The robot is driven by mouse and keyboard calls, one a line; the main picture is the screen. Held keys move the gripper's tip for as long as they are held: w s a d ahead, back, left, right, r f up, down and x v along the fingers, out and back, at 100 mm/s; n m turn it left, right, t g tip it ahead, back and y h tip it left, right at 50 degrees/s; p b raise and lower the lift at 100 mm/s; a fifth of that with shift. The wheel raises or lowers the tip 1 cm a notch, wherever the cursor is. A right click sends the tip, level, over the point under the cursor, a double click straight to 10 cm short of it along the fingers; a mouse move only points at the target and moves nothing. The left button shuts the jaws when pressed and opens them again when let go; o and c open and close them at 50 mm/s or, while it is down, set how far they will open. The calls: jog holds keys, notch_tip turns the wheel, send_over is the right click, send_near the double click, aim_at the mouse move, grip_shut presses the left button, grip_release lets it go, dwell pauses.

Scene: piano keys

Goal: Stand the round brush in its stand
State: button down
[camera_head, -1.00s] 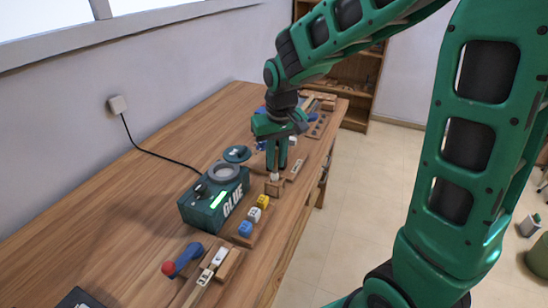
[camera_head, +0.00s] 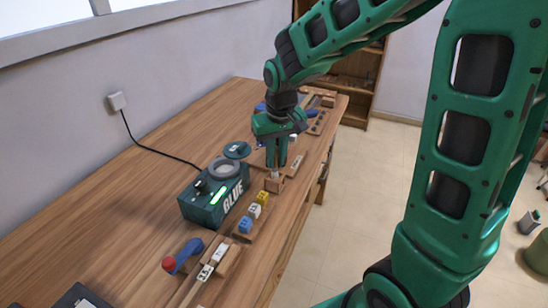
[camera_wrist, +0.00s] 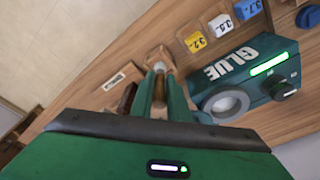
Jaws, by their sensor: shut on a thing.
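My gripper (camera_head: 276,163) points down over the small wooden stand (camera_head: 274,184) near the table's front edge. It is shut on the round brush (camera_head: 275,173), whose pale end shows just below the fingertips. In the wrist view the gripper (camera_wrist: 158,92) has the brush (camera_wrist: 159,68) between its fingers, pale end at the wooden stand (camera_wrist: 157,54). The brush looks about upright. The fingers hide most of it, and I cannot tell whether its lower end is inside the stand or just above it.
A green glue box (camera_head: 213,199) with a grey ring stands close left of the stand. A rack of blue, white and yellow labelled blocks (camera_head: 255,211) is in front of it. A wooden label block (camera_wrist: 122,77) lies beside the stand. The table (camera_head: 150,190) is clear at left.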

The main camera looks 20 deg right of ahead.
aim_at(277, 148)
jog(key=shift+d+f, duration=0.1)
jog(key=shift+f, duration=1.65)
dwell(1.8)
dwell(0.4)
jog(key=c, duration=1.2)
grip_release()
jog(key=shift+r, duration=3.5)
jog(key=s+d+r+m, duration=0.2)
jog(key=s+d+m, duration=0.1)
jog(key=s+d, duration=0.9)
jog(key=s+d+m, duration=0.1)
jog(key=s, duration=0.4)
jog(key=s+d+m+g, duration=0.1)
jog(key=s+d, duration=0.1)
jog(key=s, duration=0.3)
jog(key=s+d+f+m, duration=0.1)
jog(key=s+d, duration=0.1)
jog(key=s, duration=0.3)
jog(key=shift+s+g, duration=0.3)
jog(key=shift+g, duration=0.1)
